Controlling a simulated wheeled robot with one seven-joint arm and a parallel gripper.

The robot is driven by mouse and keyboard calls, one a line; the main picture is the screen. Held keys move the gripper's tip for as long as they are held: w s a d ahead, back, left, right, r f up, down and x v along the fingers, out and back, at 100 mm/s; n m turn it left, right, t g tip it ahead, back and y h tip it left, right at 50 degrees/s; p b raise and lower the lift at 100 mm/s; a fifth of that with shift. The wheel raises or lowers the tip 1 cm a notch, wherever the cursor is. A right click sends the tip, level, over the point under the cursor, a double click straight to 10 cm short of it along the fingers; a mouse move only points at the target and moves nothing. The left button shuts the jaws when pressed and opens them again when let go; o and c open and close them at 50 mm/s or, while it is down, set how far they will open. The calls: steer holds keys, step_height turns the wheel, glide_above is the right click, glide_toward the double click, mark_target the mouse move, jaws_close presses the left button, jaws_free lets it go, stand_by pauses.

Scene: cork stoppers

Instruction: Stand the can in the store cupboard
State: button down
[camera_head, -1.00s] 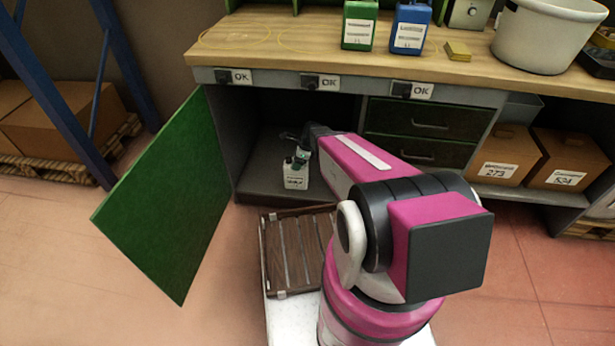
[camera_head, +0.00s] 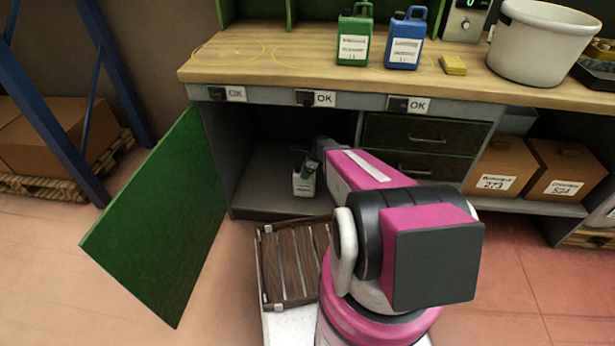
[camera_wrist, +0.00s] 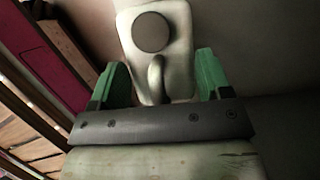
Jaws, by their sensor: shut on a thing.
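The can (camera_head: 304,186) is white with a label on its front. It is inside the open store cupboard (camera_head: 262,188), near the front of its floor. It looks upright; I cannot tell whether its base touches the floor. My gripper (camera_head: 311,165) is shut on the can's top. In the wrist view, the can (camera_wrist: 178,50) shows its dark round cap and its handle between the green fingers of my gripper (camera_wrist: 160,80). My arm hides part of the cupboard's right side.
The green cupboard door (camera_head: 160,220) stands wide open at the left. Green drawers (camera_head: 425,133) are right of the opening. A slatted wooden crate (camera_head: 292,262) is in front of the cupboard, below the arm. Green (camera_head: 354,38) and blue (camera_head: 405,42) canisters stand on the bench above.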

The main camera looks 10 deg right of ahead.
steer(key=shift+w+d+f, duration=0.3)
steer(key=shift+d+f, duration=0.05)
steer(key=shift+d, duration=0.05)
steer(key=shift+f, duration=2)
steer(key=shift+c, duration=0.3)
jaws_free()
steer(key=v, duration=1.2)
steer(key=shift+s, duration=0.1)
